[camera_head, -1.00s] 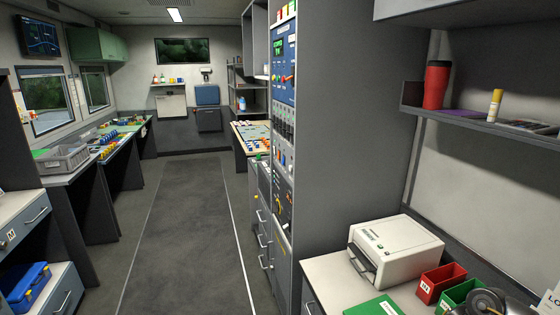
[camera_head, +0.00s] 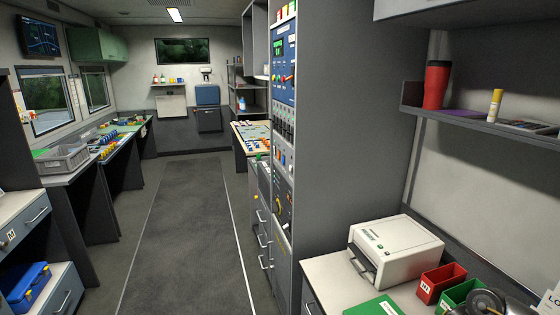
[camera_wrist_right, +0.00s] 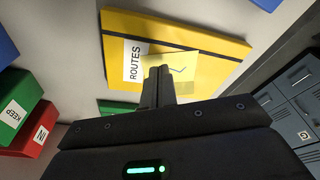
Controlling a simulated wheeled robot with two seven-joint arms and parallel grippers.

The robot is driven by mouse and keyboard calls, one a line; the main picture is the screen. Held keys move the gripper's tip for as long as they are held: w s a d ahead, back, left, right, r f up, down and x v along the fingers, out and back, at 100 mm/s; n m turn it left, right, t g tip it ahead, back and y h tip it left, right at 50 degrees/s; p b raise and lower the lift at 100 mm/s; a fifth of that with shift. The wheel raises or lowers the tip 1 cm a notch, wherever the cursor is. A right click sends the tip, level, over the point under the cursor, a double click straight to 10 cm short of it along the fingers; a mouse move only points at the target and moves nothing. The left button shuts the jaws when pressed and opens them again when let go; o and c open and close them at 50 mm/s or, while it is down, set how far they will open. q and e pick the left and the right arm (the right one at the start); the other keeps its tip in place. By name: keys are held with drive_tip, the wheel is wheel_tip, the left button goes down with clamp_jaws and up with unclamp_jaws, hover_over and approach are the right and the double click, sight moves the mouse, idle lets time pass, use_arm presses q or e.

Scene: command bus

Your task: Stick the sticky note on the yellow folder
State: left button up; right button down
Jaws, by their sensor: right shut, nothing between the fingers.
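The yellow folder (camera_wrist_right: 190,35) shows in the right wrist view, lying on a pale surface, with a white label reading ROUTES. The fingers hide part of the note. Neither folder nor note is seen in the head view. My left gripper is not in view.
In the wrist view, red (camera_wrist_right: 30,130) and green (camera_wrist_right: 14,95) bins stand at the left and grey lockers (camera_wrist_right: 295,105) at the right. In the head view, a white printer (camera_head: 395,250) and a green folder (camera_head: 375,306) occupy the right counter. The aisle floor (camera_head: 190,230) is clear.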

drive_tip(key=shift+f+b, duration=0.35)
drive_tip(key=shift+f, duration=0.4)
drive_tip(key=shift+r, duration=0.1)
idle(0.7)
drive_tip(key=shift+r+p, duration=2.45)
drive_tip(key=shift+p, duration=0.4)
drive_tip(key=shift+f, duration=0.1)
